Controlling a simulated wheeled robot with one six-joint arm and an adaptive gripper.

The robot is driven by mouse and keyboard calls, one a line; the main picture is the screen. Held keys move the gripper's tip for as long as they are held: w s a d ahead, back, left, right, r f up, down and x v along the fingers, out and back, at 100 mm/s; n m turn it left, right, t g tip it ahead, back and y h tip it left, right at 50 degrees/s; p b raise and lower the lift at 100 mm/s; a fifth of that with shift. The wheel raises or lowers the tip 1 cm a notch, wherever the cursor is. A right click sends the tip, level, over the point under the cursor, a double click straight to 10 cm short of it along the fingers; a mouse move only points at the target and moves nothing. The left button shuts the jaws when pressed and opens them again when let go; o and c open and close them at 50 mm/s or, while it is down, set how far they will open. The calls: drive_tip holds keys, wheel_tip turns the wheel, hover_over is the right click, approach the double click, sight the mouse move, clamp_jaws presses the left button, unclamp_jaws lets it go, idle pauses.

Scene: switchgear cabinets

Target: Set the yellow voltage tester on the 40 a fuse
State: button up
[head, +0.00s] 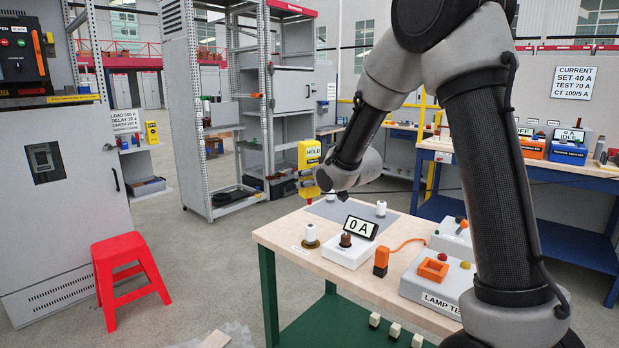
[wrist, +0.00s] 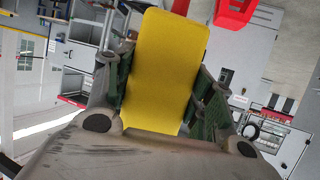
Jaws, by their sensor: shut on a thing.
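The yellow voltage tester (head: 309,154) is held up above the left back part of the wooden workbench (head: 290,236), its display reading HOLD. My gripper (head: 312,184) is shut on it. In the wrist view the tester's plain yellow face (wrist: 166,65) stands between the two green-grey fingers. A white fuse-like cylinder (head: 310,232) stands on a brown base at the bench's left. Another white cylinder (head: 381,208) stands on the grey mat. A brown piece (head: 346,240) sits on the white meter showing 0 A (head: 361,227). I cannot read which one is the 40 A fuse.
An orange clip (head: 381,262) with a cable and the lamp test box (head: 436,284) occupy the bench's right. A red stool (head: 126,272) stands left of the bench. A grey open rack (head: 195,110) stands behind. Clear floor lies between the stool and the bench.

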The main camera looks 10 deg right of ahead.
sight(311, 200)
drive_tip(key=shift+s+d, duration=0.1)
drive_tip(key=shift+s, duration=0.15)
drive_tip(key=shift+f, duration=2.85)
drive_tip(key=shift+f, duration=0.6)
drive_tip(key=shift+r, duration=3.5)
drive_tip(key=shift+s, duration=0.15)
